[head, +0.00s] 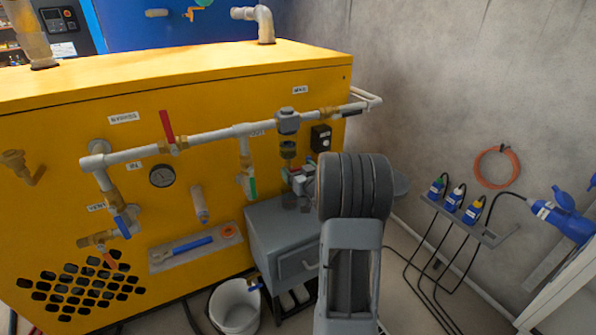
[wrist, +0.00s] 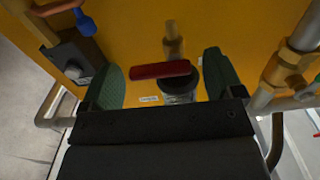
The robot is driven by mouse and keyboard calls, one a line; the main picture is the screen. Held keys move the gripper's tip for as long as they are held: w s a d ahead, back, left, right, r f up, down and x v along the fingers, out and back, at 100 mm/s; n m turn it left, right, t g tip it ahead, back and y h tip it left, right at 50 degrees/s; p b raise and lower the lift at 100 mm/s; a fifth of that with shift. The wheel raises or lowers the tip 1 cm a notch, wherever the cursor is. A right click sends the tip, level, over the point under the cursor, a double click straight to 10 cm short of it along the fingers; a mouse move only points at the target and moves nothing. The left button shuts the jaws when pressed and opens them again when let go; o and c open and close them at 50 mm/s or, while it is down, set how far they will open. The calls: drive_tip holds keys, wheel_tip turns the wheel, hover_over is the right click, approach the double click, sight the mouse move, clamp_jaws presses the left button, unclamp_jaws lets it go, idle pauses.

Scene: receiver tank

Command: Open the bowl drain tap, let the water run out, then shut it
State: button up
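The filter bowl (head: 288,147) hangs dark and amber under a grey filter head (head: 287,121) on the pipe. In the wrist view, a red lever (wrist: 160,70) lies crosswise between my green-padded fingers, near a brass fitting (wrist: 173,42) and a clear, dark-rimmed part (wrist: 181,88). My gripper (wrist: 165,78) is open, one finger beyond each end of the lever; I cannot tell whether either touches it. In the head view, my gripper (head: 302,178) is just below the bowl, and my arm hides part of this area. No running water is visible.
A white bucket (head: 235,308) stands on the floor beside a grey cabinet (head: 285,240). Pipes, a gauge (head: 162,176) and a green-handled tap (head: 252,187) crowd the yellow housing (head: 60,150). A black box (head: 320,138) sits right of the bowl.

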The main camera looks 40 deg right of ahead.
drive_tip(key=c, duration=0.9)
drive_tip(key=shift+o, duration=0.2)
drive_tip(key=m+p, duration=0.1)
drive_tip(key=m, duration=0.3)
drive_tip(key=f+m+p, duration=0.1)
drive_tip(key=m+p, duration=0.1)
drive_tip(key=m, duration=0.1)
drive_tip(key=m+p, duration=0.2)
drive_tip(key=m, duration=0.2)
drive_tip(key=shift+a+f+m, duration=0.2)
drive_tip(key=shift+m, duration=0.1)
drive_tip(key=o, duration=0.9)
